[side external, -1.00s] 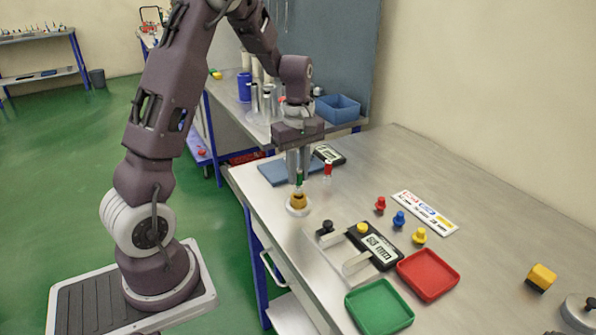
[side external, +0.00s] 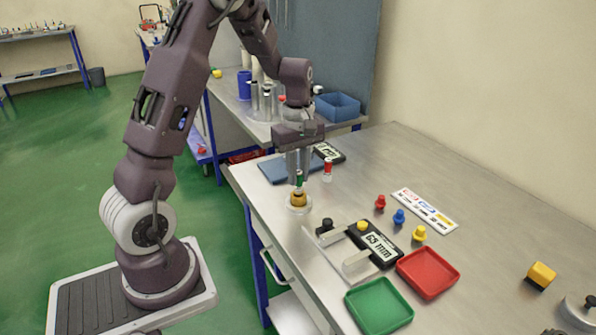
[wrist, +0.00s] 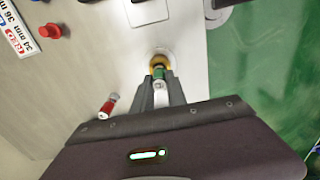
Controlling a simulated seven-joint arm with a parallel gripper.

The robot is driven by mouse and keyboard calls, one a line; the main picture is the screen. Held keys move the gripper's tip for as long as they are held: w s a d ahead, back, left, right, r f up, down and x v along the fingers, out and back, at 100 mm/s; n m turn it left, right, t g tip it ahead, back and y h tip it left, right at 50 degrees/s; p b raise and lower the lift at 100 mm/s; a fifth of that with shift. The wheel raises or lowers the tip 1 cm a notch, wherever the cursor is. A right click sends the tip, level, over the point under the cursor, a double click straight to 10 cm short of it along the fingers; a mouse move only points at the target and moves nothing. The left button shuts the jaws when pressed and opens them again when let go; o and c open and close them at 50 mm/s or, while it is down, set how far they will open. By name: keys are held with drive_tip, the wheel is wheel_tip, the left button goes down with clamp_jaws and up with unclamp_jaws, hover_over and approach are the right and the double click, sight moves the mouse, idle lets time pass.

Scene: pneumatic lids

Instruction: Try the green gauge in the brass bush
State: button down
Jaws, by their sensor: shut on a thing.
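The green gauge (side external: 299,179) is a small cylinder with a green band and a pale part. My gripper (side external: 299,176) is shut on it and holds it upright over the brass bush. The brass bush (side external: 298,198) stands on a round white base (side external: 298,208) near the table's left edge. In the wrist view the green gauge (wrist: 159,76) sits between my fingertips (wrist: 160,88), in line with the brass bush (wrist: 159,60). The gauge's lower end meets the bush's top; I cannot tell how deep it reaches.
A black caliper-like display (side external: 378,245), a green tray (side external: 380,308), a red tray (side external: 428,274), coloured knobs (side external: 399,217) and a label card (side external: 425,210) are nearer the front and right.

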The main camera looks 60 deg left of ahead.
drive_tip(key=shift+f, duration=0.7)
idle(0.6)
drive_tip(key=shift+r, duration=1.3)
idle(0.7)
drive_tip(key=shift+r, duration=2.4)
